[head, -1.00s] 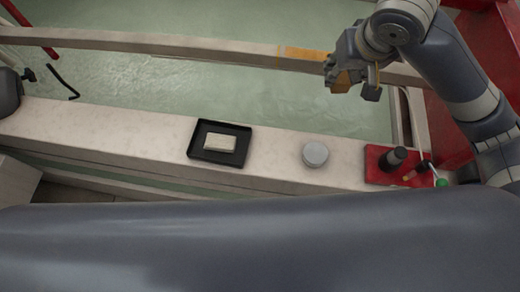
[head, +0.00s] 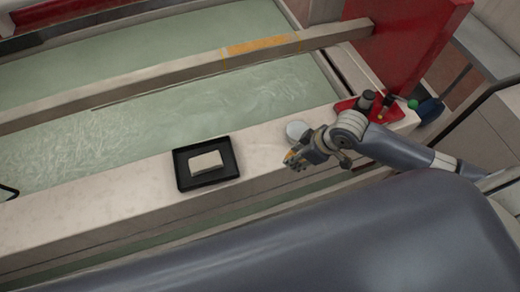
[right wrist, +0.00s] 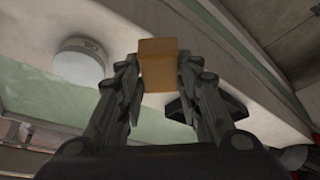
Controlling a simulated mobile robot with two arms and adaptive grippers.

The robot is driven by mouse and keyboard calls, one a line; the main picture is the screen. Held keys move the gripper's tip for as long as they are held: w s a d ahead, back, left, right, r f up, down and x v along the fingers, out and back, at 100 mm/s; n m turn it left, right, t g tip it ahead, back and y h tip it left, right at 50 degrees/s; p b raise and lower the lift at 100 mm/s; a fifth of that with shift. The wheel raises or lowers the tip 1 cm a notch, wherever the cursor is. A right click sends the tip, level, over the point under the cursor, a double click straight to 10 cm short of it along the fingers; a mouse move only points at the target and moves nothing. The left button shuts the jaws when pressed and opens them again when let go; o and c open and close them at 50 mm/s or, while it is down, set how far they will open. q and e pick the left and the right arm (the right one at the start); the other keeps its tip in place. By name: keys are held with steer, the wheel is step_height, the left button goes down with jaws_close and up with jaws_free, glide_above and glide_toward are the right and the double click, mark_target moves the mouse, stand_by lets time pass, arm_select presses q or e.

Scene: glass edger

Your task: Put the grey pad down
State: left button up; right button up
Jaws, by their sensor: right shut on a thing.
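My right gripper (head: 292,160) is over the pale ledge, just in front of the round light-grey lid or disc (head: 297,130). In the right wrist view my right gripper (right wrist: 159,75) is shut on an orange-brown block (right wrist: 158,66), held between both fingertips. The side of the block facing the camera is orange-brown, and no grey face of it shows. In the head view the block is small and mostly hidden by the fingers. My left gripper is not in view.
A black tray (head: 180,175) with a whitish block (head: 207,162) lies on the pale ledge (head: 100,207), left of my right gripper. A red stand (head: 346,106) with a dark cylinder (head: 365,100) stands to the right. The ledge left of the tray is clear.

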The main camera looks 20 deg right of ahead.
steer(key=shift+s+d+f+n, duration=0.15)
steer(key=shift+s+f, duration=0.15)
steer(key=shift+f, duration=0.2)
steer(key=shift+s+d+f+n, duration=0.15)
steer(key=shift+s+f, duration=0.1)
steer(key=shift+f, duration=0.2)
steer(key=shift+s+f, duration=0.1)
steer(key=shift+f, duration=0.15)
steer(key=w+a, duration=0.2)
steer(key=w, duration=0.2)
steer(key=w+a+f+p, duration=0.1)
steer(key=w+a, duration=0.1)
steer(key=w, duration=0.2)
steer(key=w+a, duration=0.3)
steer(key=w, duration=0.1)
steer(key=shift+f, duration=0.2)
steer(key=shift+w+a, duration=0.35)
steer(key=shift+w, duration=0.15)
steer(key=x, duration=0.2)
steer(key=shift+f+p, duration=0.35)
steer(key=shift+f, duration=0.15)
steer(key=shift+d+f, duration=0.1)
steer(key=shift+f, duration=0.35)
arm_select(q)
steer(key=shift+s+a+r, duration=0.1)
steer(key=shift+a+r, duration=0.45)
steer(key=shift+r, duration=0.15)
